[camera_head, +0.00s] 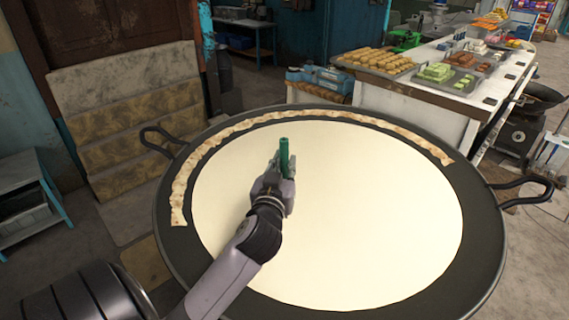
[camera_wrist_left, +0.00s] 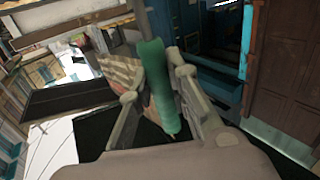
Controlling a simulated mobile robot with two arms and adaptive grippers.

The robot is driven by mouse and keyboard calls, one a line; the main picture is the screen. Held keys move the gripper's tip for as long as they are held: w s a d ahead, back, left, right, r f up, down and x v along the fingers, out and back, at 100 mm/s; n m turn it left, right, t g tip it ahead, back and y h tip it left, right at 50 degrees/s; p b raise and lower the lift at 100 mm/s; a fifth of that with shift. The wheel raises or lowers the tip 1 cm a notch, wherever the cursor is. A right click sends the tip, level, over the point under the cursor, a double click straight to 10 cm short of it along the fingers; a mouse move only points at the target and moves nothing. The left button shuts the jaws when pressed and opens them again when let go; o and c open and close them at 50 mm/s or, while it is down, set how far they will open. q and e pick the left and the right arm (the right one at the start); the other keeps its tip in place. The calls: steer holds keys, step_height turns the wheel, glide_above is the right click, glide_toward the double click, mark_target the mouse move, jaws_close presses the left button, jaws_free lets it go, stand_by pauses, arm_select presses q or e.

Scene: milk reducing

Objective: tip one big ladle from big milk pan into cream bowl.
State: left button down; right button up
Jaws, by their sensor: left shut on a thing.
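The big milk pan (camera_head: 470,235) is wide, dark and round, and pale cream-coloured milk (camera_head: 370,220) fills most of it. My left gripper (camera_head: 278,172) is over the milk, left of the pan's middle. It is shut on a green handle (camera_head: 284,155), which stands roughly upright. The green handle also shows between the fingers in the left wrist view (camera_wrist_left: 155,85). I take it for the ladle's handle; no ladle bowl shows, and I cannot tell whether it is in the milk. I cannot pick out the cream bowl. My right gripper is not in view.
A strip of browned skin (camera_head: 300,116) lies along the pan's far and left rim. Loop handles stick out at left (camera_head: 160,140) and right (camera_head: 522,188). A white counter (camera_head: 440,110) with sweet trays stands behind at right. Steps (camera_head: 125,110) are at back left.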

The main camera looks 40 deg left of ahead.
mark_target(283, 140)
arm_select(q)
steer(key=shift+r, duration=0.1)
steer(key=shift+r+p, duration=0.3)
step_height(283, 140, up, 10)
steer(key=p, duration=0.9)
steer(key=shift+f, duration=0.15)
steer(key=shift+a, duration=0.15)
stand_by(0.4)
steer(key=shift+s+a+f+n+b, duration=0.1)
steer(key=shift+s+a+f+n, duration=0.05)
steer(key=shift+s+a+n, duration=0.4)
steer(key=shift+s+a+f+n+b, duration=0.1)
steer(key=shift+s+a+f+n, duration=0.1)
steer(key=shift+a+n, duration=0.4)
steer(key=shift+s+a+f+n+b, duration=0.15)
steer(key=shift+s+a+n, duration=0.25)
steer(key=shift+a, duration=0.35)
